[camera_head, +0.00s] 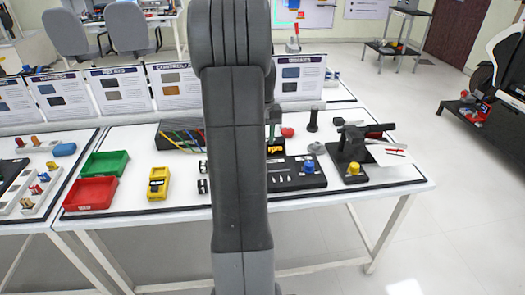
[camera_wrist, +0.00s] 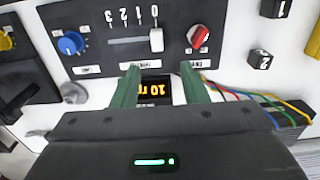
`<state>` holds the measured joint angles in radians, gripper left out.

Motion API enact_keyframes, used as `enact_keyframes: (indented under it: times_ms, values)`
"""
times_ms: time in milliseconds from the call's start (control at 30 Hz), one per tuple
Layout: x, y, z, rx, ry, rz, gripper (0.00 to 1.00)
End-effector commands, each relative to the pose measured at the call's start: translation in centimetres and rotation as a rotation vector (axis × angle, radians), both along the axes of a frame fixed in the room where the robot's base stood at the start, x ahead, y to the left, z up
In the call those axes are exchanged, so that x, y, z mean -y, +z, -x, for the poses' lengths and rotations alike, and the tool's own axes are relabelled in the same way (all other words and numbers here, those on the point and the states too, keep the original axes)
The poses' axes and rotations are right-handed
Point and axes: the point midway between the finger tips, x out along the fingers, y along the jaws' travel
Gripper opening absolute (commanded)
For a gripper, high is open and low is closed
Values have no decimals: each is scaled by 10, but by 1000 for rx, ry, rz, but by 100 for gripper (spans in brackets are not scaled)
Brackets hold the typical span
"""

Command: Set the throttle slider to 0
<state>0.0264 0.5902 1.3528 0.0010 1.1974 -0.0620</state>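The throttle slider's white handle (camera_wrist: 156,39) sits at the right end of its slot in the wrist view, below the 0 mark of a 3-2-1-0 scale. The slot (camera_wrist: 125,43) runs left from it on a black control panel (camera_wrist: 90,20). The same panel (camera_head: 290,178) is partly hidden by my arm in the head view. My gripper (camera_wrist: 159,71) is open, its two green fingers apart and nothing between the tips. The tips are just below the handle in the wrist view. Contact with the panel cannot be told.
A blue knob (camera_wrist: 71,44) and a red knob (camera_wrist: 200,38) flank the slider. A lit orange display (camera_wrist: 155,89) shows between the fingers. A wired box (camera_wrist: 285,115) is at right. Green (camera_head: 105,164) and red (camera_head: 90,193) trays and a yellow meter (camera_head: 158,183) stand left on the table.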

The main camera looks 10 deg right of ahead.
Motion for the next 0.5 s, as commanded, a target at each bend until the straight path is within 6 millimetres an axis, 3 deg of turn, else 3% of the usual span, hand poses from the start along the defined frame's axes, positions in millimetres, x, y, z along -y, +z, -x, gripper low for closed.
enact_keyframes:
  times_ms: [200,500]
  values:
    - [0,22,0,1,0,0,40]
    - [0,24,0,-1,0,0,40]
